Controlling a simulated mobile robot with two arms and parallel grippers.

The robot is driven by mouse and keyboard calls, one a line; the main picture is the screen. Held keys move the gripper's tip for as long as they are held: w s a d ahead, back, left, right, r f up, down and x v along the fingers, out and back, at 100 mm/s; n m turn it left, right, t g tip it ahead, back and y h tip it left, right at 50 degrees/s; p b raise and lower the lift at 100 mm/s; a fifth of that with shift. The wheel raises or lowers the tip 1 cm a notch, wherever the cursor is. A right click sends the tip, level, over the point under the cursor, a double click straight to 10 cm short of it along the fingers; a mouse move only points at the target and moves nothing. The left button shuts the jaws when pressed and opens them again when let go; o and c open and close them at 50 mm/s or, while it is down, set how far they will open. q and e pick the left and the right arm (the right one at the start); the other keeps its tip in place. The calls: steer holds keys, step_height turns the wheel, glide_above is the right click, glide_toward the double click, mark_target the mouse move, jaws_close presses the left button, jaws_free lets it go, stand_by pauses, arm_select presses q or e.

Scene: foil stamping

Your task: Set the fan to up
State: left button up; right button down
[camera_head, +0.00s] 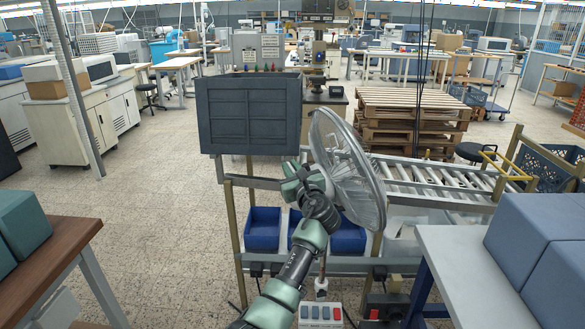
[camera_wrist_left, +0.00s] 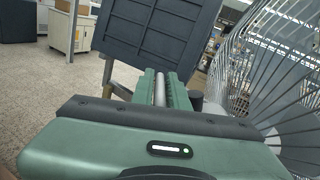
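The fan (camera_head: 345,172) has a round wire cage, tilted, on a stand at the middle workbench. Its cage also fills the right side of the left wrist view (camera_wrist_left: 262,75). My left gripper (camera_head: 292,170) is just left of the cage, its fingers pointing away toward a dark panel. In the left wrist view its green fingers (camera_wrist_left: 165,88) are close together, with a narrow pale strip between them. The fan's hub and back are largely hidden. My right gripper is not in view.
The dark blue-grey panelled box (camera_head: 250,112) stands behind the gripper. Blue bins (camera_head: 263,229) sit on the bench's lower shelf. A roller conveyor (camera_head: 450,185) runs to the right. A switch box (camera_head: 320,313) is low in front. Open floor (camera_head: 160,220) lies to the left.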

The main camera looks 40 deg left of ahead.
arm_select(q)
steer(key=shift+s+a+f, duration=0.1)
steer(key=shift+f, duration=0.1)
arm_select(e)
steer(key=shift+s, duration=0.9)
